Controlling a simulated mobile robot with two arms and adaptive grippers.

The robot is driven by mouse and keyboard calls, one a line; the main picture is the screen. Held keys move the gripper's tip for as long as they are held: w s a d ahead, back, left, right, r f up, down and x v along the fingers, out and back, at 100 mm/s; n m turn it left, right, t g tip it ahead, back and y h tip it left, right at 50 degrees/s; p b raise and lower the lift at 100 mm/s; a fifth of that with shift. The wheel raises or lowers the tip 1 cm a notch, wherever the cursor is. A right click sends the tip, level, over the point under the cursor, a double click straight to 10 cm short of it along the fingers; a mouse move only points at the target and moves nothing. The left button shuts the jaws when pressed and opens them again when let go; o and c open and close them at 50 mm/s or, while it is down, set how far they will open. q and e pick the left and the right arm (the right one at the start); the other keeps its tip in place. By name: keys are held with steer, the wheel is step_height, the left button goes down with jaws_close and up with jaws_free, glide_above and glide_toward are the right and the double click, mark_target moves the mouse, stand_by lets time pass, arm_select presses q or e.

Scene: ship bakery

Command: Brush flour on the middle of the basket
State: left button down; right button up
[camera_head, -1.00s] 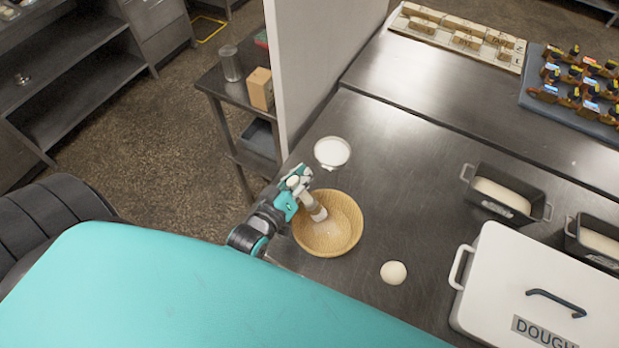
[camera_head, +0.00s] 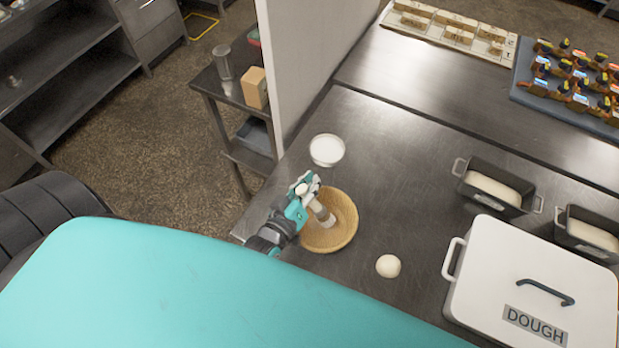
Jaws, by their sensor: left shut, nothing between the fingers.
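The round woven basket (camera_head: 346,233) sits on the steel table near its left edge. My left gripper (camera_head: 306,190) is over the basket's upper left rim, shut with nothing clearly between its fingers. A pale, short brush (camera_head: 322,212) shows right at the gripper, slanting down into the basket with its end over the middle. The fingers partly hide its upper part. A small bowl of white flour (camera_head: 327,149) stands just behind the basket. Whether flour lies in the basket is hard to tell. My right gripper is not in view.
A dough ball (camera_head: 388,266) lies right of the basket. The white lidded DOUGH box (camera_head: 484,262) and two loaf pans (camera_head: 490,198) stand farther right. A white partition (camera_head: 300,60) rises behind the flour bowl. The table's middle is clear.

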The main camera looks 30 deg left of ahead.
arm_select(q)
steer(key=shift+s+a+r+p, duration=0.1)
steer(key=shift+s+a+p, duration=0.1)
steer(key=shift+s, duration=0.35)
steer(key=shift+s+a+r+p, duration=0.1)
steer(key=shift+s+p, duration=0.1)
steer(key=shift+s, duration=0.35)
steer(key=shift+w+a, duration=0.5)
steer(key=shift+a, duration=1.6)
steer(key=shift+s+d+r, duration=0.1)
steer(key=shift+s+d, duration=0.05)
steer(key=shift+d, duration=0.55)
steer(key=shift+s+d+r, duration=0.1)
steer(key=shift+s+d, duration=0.1)
steer(key=shift+d, duration=0.55)
steer(key=shift+s+d+r, duration=0.1)
steer(key=shift+s+d, duration=0.05)
steer(key=shift+d, duration=0.55)
steer(key=a, duration=0.2)
steer(key=w+a, duration=0.1)
steer(key=a, duration=0.1)
steer(key=shift+a+r, duration=0.1)
steer(key=shift+a, duration=0.05)
step_height(320, 180, up, 6)
